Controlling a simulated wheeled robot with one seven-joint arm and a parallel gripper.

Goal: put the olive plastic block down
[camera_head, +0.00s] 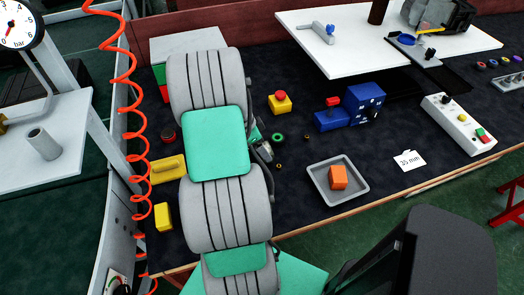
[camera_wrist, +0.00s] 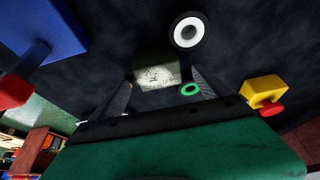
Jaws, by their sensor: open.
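In the wrist view a pale olive-grey, speckled block (camera_wrist: 157,76) shows between the tips of my gripper (camera_wrist: 161,80). The two dark fingers stand apart, one on each side of it. Whether either finger touches the block, I cannot tell. The dark mat (camera_wrist: 105,50) lies behind the block; whether the block rests on it is not clear. In the head view my gripper (camera_head: 262,150) is mostly hidden beside my arm over the dark bench top, and I cannot make out the olive block there.
A green ring (camera_head: 277,137) lies close to my gripper. A yellow box with a red button (camera_head: 280,103) and a blue vise (camera_head: 350,108) stand behind. A grey tray (camera_head: 318,172) holding an orange block (camera_head: 338,177) is to the right. Yellow pieces (camera_head: 168,169) lie left of my arm.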

